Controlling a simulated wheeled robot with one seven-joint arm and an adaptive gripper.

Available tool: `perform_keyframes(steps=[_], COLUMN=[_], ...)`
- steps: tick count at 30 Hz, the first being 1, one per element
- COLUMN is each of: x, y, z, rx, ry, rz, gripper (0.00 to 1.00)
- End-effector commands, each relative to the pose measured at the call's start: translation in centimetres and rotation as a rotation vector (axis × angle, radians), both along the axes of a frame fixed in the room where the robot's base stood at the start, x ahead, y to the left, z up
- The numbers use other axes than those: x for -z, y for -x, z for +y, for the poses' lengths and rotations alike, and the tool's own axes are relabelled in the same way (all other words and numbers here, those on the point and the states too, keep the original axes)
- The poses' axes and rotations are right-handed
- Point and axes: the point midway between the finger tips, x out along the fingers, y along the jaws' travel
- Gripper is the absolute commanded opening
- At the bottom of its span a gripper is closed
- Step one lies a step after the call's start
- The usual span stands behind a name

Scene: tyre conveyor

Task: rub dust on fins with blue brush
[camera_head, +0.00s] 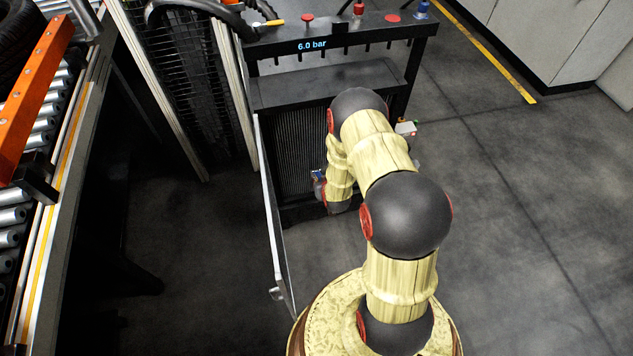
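The fins (290,150) are a dark panel of fine vertical ribs in the front of a black cabinet, below a sloping top cover (325,83). A hinged panel (271,215) stands open at their left. My arm reaches to the cabinet and covers the right part of the fins. Its wrist is low in front of them. A small blue piece (317,175) shows at the left of the wrist; I cannot tell whether it is the blue brush or part of my gripper. My gripper's fingers are hidden or too small to make out. Dust on the fins cannot be made out.
A rack bar with a "6.0 bar" display (312,45) and red and blue knobs runs above the cabinet. A yellow-handled tool (268,23) lies at its left end. A roller conveyor (45,130) with a tyre stands at left. The floor at right is clear.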

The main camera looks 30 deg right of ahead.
Motion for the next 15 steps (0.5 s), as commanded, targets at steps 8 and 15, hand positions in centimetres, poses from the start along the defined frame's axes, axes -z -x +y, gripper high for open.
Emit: perform_keyframes(steps=[8,15], x=[-0.1,-0.1], y=[0.4,0.8], z=[-1.6,-2.8], rx=[0.001,0.003], ry=[0.001,0.0], rz=[-0.003,-0.002], gripper=[0.0,0.0])
